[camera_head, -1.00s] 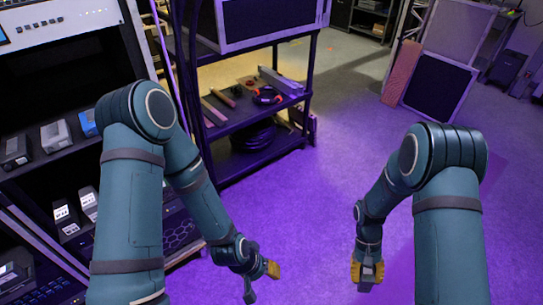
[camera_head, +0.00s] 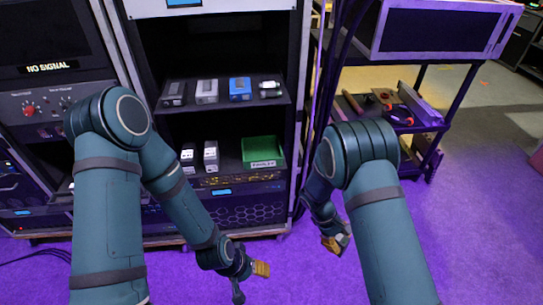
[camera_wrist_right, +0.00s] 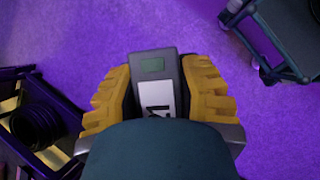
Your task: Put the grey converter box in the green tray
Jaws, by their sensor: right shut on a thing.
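The green tray (camera_head: 263,150) sits on the lower shelf of the open rack, at its right side, with a label on its front. My right gripper (camera_head: 337,241) is low over the purple floor, right of the rack and well apart from the tray.
The upper rack shelf (camera_head: 222,108) holds grey boxes, a blue box (camera_head: 240,88) and another small device. Two white-labelled boxes (camera_head: 210,156) stand left of the tray. A black shelving unit (camera_head: 440,125) with tools stands to the right. Floor in front of the rack is free.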

